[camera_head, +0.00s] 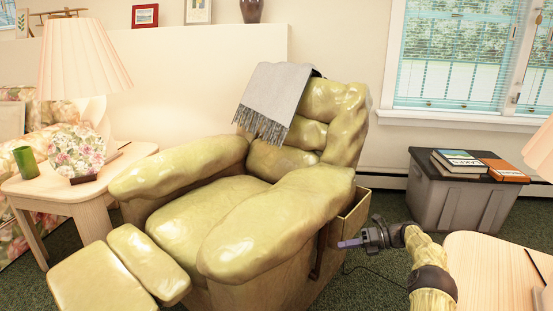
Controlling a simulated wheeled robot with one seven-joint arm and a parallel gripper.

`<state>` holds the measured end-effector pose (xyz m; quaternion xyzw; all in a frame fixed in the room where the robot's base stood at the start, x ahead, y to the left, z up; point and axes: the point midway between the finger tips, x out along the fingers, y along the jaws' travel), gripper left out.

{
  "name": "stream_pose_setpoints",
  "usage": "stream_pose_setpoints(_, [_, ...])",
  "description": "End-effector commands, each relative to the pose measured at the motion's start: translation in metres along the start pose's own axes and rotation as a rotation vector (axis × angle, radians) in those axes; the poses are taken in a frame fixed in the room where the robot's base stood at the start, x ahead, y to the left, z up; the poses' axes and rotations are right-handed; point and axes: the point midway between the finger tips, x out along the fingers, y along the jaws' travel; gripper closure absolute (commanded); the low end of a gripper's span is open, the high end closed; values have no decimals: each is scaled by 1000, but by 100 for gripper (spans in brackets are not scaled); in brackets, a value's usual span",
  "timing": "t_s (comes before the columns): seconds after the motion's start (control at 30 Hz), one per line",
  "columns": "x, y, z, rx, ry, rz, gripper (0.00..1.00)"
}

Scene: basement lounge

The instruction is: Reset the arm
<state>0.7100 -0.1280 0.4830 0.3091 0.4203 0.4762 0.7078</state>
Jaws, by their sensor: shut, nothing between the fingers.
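My gripper (350,243) shows at the lower right, at the end of my arm, pointing left toward the side of the yellow-green recliner (268,236). It is shut with nothing between its fingers. It is close to the recliner's right side, near the side pocket (353,215); I cannot tell whether it touches. My arm comes in from the bottom right and bends at the wrist.
A light wood table (490,270) stands right of my arm. A grey storage box (463,200) with books (457,160) on top is behind it. A side table (75,195) with a lamp (80,60) is left. Green carpet (390,205) shows between recliner and box.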

Motion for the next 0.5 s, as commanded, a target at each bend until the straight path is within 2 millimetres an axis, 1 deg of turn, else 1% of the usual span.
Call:
stream_pose_setpoints(0.03, [9,17,6,-51,36,-26,100])
stream_pose_setpoints(0.13, [29,39,8,-184,120,-89,100])
stream_pose_setpoints(0.23, [47,62,5,-332,215,-150,100])
stream_pose_setpoints(0.33, [60,84,-2,-488,318,-199,100])
stream_pose_setpoints(0.5, [72,124,-20,-764,507,-260,100])
